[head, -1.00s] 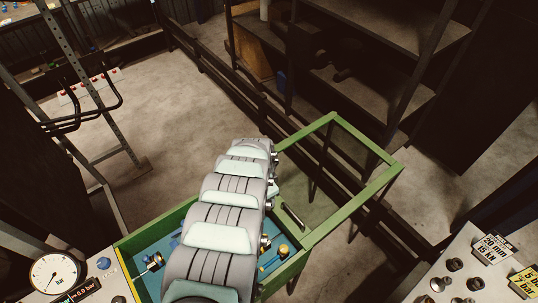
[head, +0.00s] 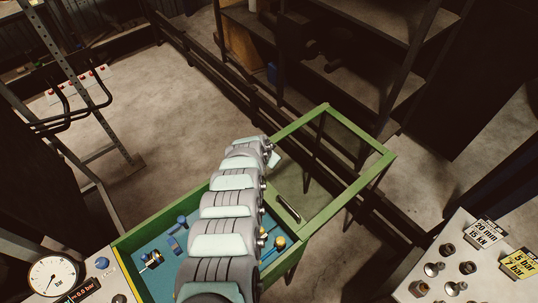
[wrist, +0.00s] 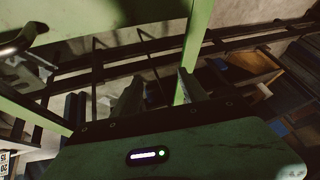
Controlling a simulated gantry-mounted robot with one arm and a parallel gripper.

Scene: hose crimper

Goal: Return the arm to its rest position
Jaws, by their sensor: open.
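My arm, in grey and pale-green segments, rises from the bottom of the head view over the green-framed bench (head: 150,228). Its far end is beside the bench's glazed frame. In the wrist view my gripper (wrist: 160,92) shows two dark fingers standing apart with nothing between them. A green bar of the frame (wrist: 196,50) passes behind the fingers. In the head view the gripper itself is hidden by the arm.
The raised green frame (head: 358,196) stands right of the arm, with a dark handle (head: 288,209). Blue and brass fittings (head: 152,260) lie on the blue bench surface. A gauge (head: 53,279) is at lower left, a knob panel (head: 470,265) at lower right. Dark shelves (head: 345,75) stand behind.

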